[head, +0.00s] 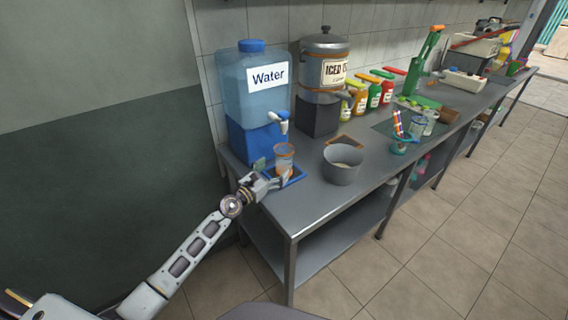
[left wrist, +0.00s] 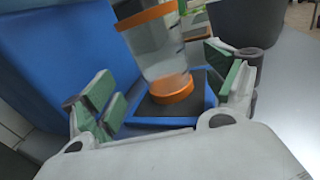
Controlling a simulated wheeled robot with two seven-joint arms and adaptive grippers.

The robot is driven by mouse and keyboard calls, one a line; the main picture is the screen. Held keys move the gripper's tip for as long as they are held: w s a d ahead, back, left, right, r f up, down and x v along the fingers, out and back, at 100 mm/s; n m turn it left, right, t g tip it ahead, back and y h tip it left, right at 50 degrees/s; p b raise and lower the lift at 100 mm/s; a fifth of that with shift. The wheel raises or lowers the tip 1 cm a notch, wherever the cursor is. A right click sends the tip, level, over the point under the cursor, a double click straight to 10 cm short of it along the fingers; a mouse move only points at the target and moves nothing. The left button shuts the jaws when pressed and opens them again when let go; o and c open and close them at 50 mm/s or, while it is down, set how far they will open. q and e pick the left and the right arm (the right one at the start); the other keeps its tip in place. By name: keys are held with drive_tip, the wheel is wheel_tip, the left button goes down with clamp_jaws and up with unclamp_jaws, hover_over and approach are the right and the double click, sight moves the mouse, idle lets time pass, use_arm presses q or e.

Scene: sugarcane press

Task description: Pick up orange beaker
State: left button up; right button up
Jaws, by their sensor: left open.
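The orange beaker (head: 284,158) is a clear cup with an orange rim and orange base. It stands upright on a blue-edged tray (head: 297,174) in front of the water dispenser. My left gripper (head: 274,180) is open at the beaker's near side. In the left wrist view the beaker (left wrist: 157,50) stands between and beyond the green-padded fingers of the left gripper (left wrist: 170,102), with visible gaps on both sides. It looks tilted there because of the camera angle. My right gripper is not in view.
The blue water dispenser (head: 252,95) stands right behind the beaker. A grey pot (head: 342,164) stands to the right, with an iced tea urn (head: 323,75) behind. Colored bottles (head: 374,90) line the wall. The counter's front left corner (head: 290,210) is clear.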

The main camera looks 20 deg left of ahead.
sight(278, 166)
use_arm(q)
drive_tip(key=shift+w+d, duration=0.2)
drive_tip(key=shift+w, duration=0.25)
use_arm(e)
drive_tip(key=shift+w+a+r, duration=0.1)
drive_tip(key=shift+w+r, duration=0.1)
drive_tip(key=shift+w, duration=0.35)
use_arm(q)
drive_tip(key=shift+w, duration=0.15)
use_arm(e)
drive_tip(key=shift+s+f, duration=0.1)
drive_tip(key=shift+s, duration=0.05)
use_arm(q)
drive_tip(key=shift+w+d, duration=0.2)
drive_tip(key=shift+w, duration=0.15)
drive_tip(key=shift+w+d, duration=0.25)
drive_tip(key=shift+w, duration=0.4)
drive_tip(key=shift+w+d+b, duration=0.2)
drive_tip(key=shift+w+b, duration=0.1)
drive_tip(key=shift+w, duration=0.3)
drive_tip(key=shift+x, duration=0.8)
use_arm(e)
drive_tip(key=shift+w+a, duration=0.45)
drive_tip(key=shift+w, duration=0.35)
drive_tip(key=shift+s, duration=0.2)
